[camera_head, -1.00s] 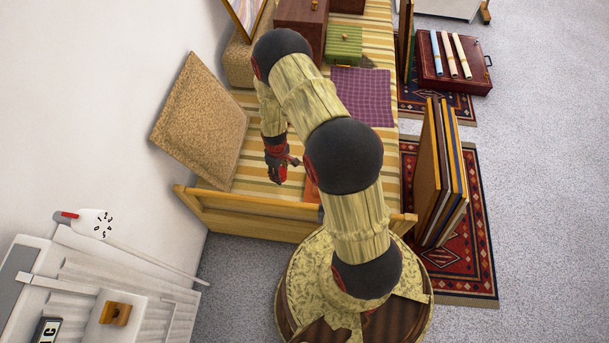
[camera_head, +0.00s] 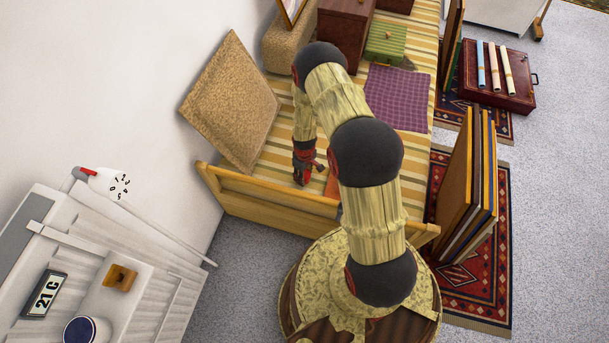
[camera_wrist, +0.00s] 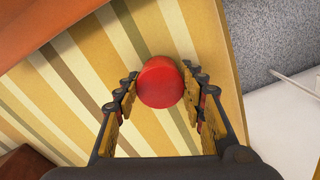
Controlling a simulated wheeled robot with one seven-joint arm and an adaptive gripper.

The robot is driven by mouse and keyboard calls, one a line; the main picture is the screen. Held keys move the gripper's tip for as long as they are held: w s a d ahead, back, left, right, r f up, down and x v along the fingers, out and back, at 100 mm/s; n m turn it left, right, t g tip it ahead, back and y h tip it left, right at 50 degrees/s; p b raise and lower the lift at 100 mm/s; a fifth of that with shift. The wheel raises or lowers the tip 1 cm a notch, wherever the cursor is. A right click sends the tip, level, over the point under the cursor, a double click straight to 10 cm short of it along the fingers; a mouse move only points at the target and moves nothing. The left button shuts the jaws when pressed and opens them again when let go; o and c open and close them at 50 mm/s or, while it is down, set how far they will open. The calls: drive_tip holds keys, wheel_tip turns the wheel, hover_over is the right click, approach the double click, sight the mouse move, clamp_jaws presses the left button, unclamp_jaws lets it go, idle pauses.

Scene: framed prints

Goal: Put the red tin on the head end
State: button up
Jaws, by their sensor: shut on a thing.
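My gripper (camera_wrist: 161,95) is shut on the red tin (camera_wrist: 160,82), which sits between the two fingers in the wrist view. In the head view my gripper (camera_head: 305,172) hangs over the near end of the striped bed (camera_head: 275,156), close to its wooden end board (camera_head: 270,197). I cannot tell the tin apart from the red parts of my gripper there. Striped cloth fills most of the wrist view behind the tin. I cannot tell whether the tin touches the cloth.
A tan cushion (camera_head: 232,102) leans at the wall side of the bed. A purple cloth (camera_head: 398,98), a green box (camera_head: 386,43) and a brown chest (camera_head: 343,35) lie farther along. Framed panels (camera_head: 458,180) stand on the rug at the right. A white unit (camera_head: 70,240) is lower left.

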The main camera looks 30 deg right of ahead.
drive_tip(key=shift+f, duration=0.2)
drive_tip(key=o, duration=1.3)
drive_tip(key=shift+o, duration=0.5)
drive_tip(key=shift+r, duration=0.1)
drive_tip(key=w+a+r+m+t+p, duration=0.1)
drive_tip(key=a+r+p, duration=0.1)
drive_tip(key=r, duration=2.2)
drive_tip(key=w+a+r+m+t+p, duration=0.1)
drive_tip(key=a+r+t+p, duration=0.15)
drive_tip(key=r, duration=2.05)
drive_tip(key=s+a+r+m, duration=0.1)
drive_tip(key=s+a+r, duration=0.3)
drive_tip(key=s+r, duration=0.8)
drive_tip(key=s+a+r+m+t, duration=0.1)
drive_tip(key=s+a+r+t, duration=0.1)
drive_tip(key=s+r, duration=0.6)
drive_tip(key=s, duration=0.3)
drive_tip(key=shift+s+r, duration=0.25)
drive_tip(key=shift+s, duration=0.05)
